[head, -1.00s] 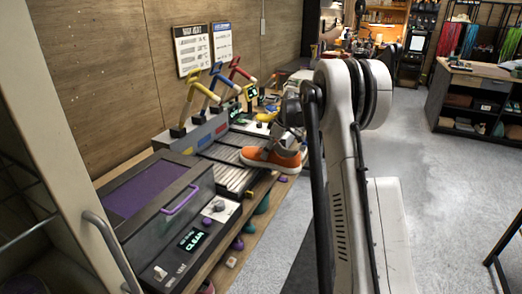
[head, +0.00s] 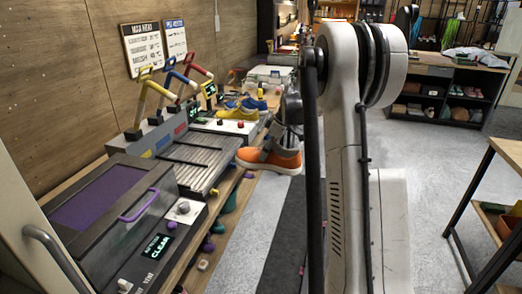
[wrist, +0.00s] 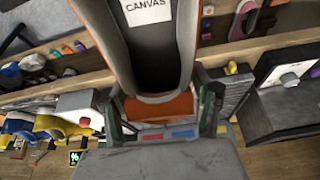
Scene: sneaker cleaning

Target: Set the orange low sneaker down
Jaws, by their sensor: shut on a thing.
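The orange low sneaker (head: 268,160) has a white sole and a grey upper part. It is in my gripper (head: 283,138), beside the front edge of the workbench. In the wrist view the sneaker (wrist: 165,104) shows its orange heel between the two fingers of my gripper (wrist: 163,110), and a white label reading CANVAS lies inside it. My gripper is shut on the heel end.
A grey ribbed tray (head: 185,175) lies on the bench between a purple-lidded machine (head: 100,195) and a unit with lever handles (head: 165,90). Yellow and blue shoes (head: 240,108) stand farther back. Grey floor (head: 250,225) is open right of the bench.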

